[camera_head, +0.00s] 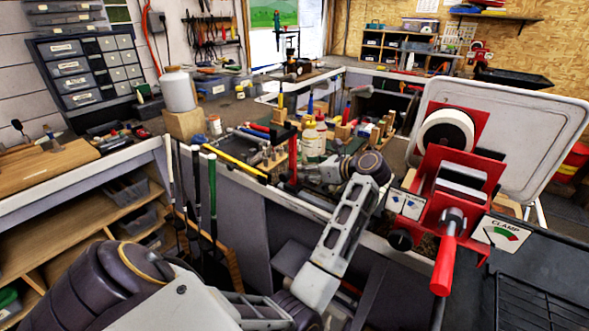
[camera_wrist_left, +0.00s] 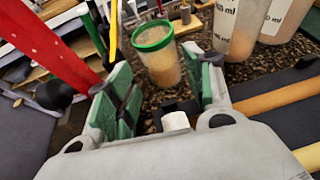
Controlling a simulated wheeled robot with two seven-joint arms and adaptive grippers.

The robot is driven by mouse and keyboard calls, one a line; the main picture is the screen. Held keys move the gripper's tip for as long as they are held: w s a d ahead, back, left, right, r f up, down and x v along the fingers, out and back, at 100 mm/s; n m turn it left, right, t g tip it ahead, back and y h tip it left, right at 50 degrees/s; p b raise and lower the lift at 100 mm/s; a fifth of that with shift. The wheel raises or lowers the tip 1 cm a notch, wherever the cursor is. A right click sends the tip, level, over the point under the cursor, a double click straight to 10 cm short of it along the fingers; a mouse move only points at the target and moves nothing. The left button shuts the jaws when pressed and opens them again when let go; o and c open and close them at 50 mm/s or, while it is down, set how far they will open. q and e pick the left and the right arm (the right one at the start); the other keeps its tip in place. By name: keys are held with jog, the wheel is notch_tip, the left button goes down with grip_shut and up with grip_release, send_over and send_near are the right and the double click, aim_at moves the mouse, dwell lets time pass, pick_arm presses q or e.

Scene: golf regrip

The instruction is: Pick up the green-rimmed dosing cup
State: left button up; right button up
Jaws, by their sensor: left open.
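The green-rimmed dosing cup (camera_wrist_left: 158,62) shows in the left wrist view as a clear cup with a brownish content and a green rim. It stands upright on a dark speckled surface. My left gripper (camera_wrist_left: 164,78) is open, with its green-padded fingers on either side of the cup's line, and the cup appears just beyond or between the fingertips. I cannot tell whether they touch it. In the head view my left gripper (camera_head: 318,172) is low over the bench by the bottles. I cannot make out the cup there. My right gripper is not in view.
Clear marked bottles (camera_wrist_left: 238,28) stand close right of the cup. A red perforated post (camera_wrist_left: 48,45) rises on the left. In the head view, white bottles (camera_head: 311,143) stand behind the gripper, and a red clamp machine (camera_head: 455,180) stands to the right.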

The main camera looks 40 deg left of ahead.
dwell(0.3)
pick_arm(q)
jog(key=shift+x, duration=1.7)
jog(key=shift+p+x, duration=0.3)
jog(key=shift+x, duration=0.55)
jog(key=shift+f, duration=0.1)
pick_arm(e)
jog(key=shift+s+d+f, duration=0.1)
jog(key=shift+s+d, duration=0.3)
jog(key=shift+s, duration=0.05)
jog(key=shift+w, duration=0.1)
pick_arm(q)
jog(key=c, duration=0.6)
jog(key=shift+c, duration=0.9)
jog(key=shift+w, duration=0.1)
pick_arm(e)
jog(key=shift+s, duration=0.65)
